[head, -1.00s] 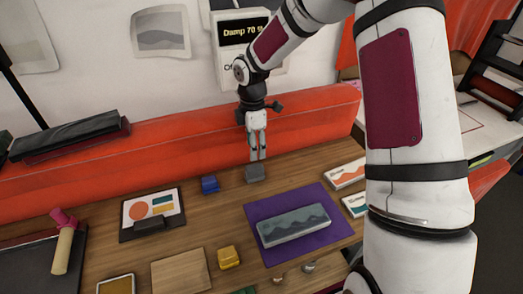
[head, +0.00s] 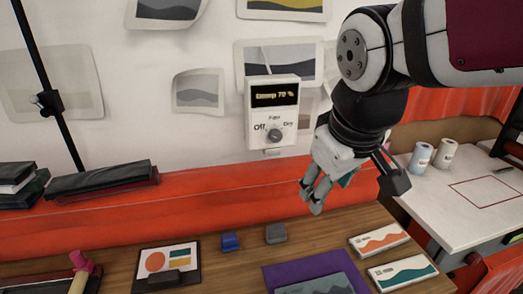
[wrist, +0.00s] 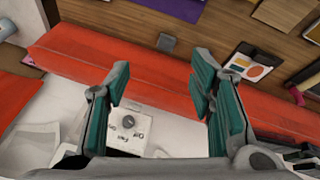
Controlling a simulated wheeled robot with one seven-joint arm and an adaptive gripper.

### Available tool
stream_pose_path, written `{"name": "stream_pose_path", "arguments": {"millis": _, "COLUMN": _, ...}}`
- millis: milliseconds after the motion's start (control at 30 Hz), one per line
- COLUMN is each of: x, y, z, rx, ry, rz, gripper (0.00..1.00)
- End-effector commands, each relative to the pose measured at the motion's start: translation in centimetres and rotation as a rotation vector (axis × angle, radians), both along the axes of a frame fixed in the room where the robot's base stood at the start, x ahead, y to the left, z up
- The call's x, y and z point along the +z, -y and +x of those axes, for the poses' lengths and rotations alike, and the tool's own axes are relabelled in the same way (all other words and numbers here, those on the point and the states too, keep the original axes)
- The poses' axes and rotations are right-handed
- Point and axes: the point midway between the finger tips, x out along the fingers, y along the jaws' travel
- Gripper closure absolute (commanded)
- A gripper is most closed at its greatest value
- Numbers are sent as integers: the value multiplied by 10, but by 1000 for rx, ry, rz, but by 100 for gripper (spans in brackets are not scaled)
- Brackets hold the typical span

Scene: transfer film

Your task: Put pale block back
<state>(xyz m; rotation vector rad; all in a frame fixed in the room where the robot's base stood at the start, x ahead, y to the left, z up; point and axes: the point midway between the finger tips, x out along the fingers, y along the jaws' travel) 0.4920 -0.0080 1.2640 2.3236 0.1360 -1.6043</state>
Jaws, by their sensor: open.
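My gripper (head: 312,200) is open and empty, raised in front of the wall to the right of the control box. Its two spread fingers frame the wrist view (wrist: 162,68). A small grey block (head: 276,234) sits on the wooden table near the orange band, below and left of my gripper. It also shows in the wrist view (wrist: 166,42), beyond the fingertips and apart from them. A blue block (head: 230,241) sits just left of it. A grey wave-patterned slab (head: 318,286) lies on the purple mat (head: 286,272), partly cut off by the frame.
The control box (head: 272,112) with a knob and display hangs on the wall. Two boxed prints (head: 378,240) lie on the table's right. A card on a dark board (head: 168,262) lies left. A white side table (head: 475,185) holds two rolls.

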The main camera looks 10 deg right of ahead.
Motion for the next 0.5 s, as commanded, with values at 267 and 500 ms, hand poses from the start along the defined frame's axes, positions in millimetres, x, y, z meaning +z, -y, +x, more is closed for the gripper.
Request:
{"name": "stream_pose_path", "arguments": {"millis": 267, "x": 7, "y": -7, "z": -55, "rx": -213, "ry": 116, "rz": 189, "gripper": 51}}
{"name": "stream_pose_path", "arguments": {"millis": 500, "x": 6, "y": -8, "z": -62, "rx": -247, "ry": 129, "rz": 224, "gripper": 51}}
